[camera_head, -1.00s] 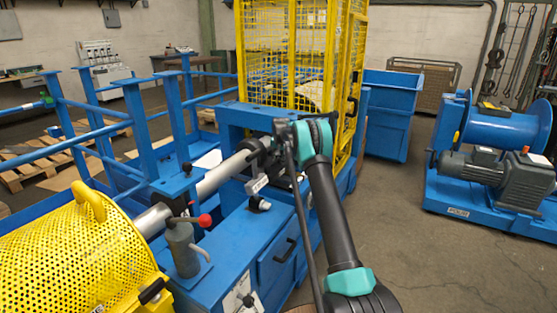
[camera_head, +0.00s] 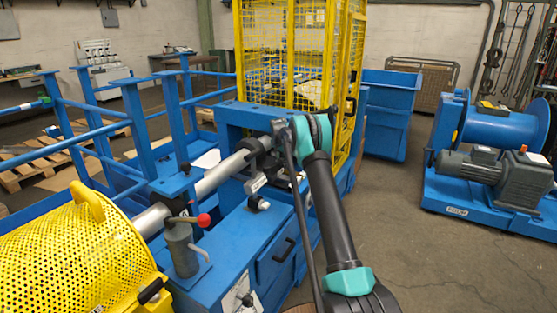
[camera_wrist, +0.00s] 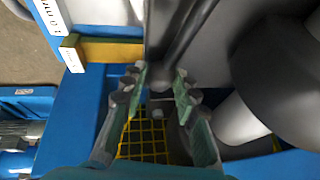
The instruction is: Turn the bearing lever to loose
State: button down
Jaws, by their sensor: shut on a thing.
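My gripper (camera_wrist: 162,82) shows in the wrist view with its two green-padded fingers close around a dark grey bar (camera_wrist: 182,35), which appears to be the bearing lever. The bar runs from the top of the view down to between the fingertips. How its held end sits between the pads is hard to make out in the shadow. In the head view my arm reaches to the bearing area beside the grey shaft (camera_head: 216,178) on the blue machine (camera_head: 235,240). There my arm hides the fingers and most of the lever.
A brass-coloured block (camera_wrist: 108,50) and a white label (camera_wrist: 50,16) lie left of the bar in the wrist view. A red-knobbed lever (camera_head: 203,220) stands nearer on the machine. A yellow cage (camera_head: 285,60) rises behind. Floor is open (camera_head: 440,260) to the right.

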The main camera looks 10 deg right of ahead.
jog(key=s+m, duration=0.1)
jog(key=s+d+m+h, duration=0.1)
jog(key=s+m, duration=0.1)
jog(key=shift+d+m+g+h, duration=0.3)
jog(key=shift+m, duration=0.1)
jog(key=shift+s+a+m+g+h, duration=0.35)
jog(key=shift+s+m+g, duration=0.35)
jog(key=shift+s+m, duration=1.1)
jog(key=shift+s+a+m+g+h, duration=0.2)
jog(key=shift+s+m+g+h, duration=0.35)
jog(key=shift+s+m, duration=1.3)
jog(key=shift+s+a+m+g+h, duration=0.25)
jog(key=shift+s+m+g, duration=0.6)
jog(key=shift+s+m, duration=0.95)
jog(key=shift+w+a+m, duration=0.1)
jog(key=shift+w+m, duration=0.15)
jog(key=shift+m, duration=0.1)
jog(key=c, duration=1.1)
grip_release()
jog(key=shift+c, duration=0.2)
jog(key=v, duration=1.2)
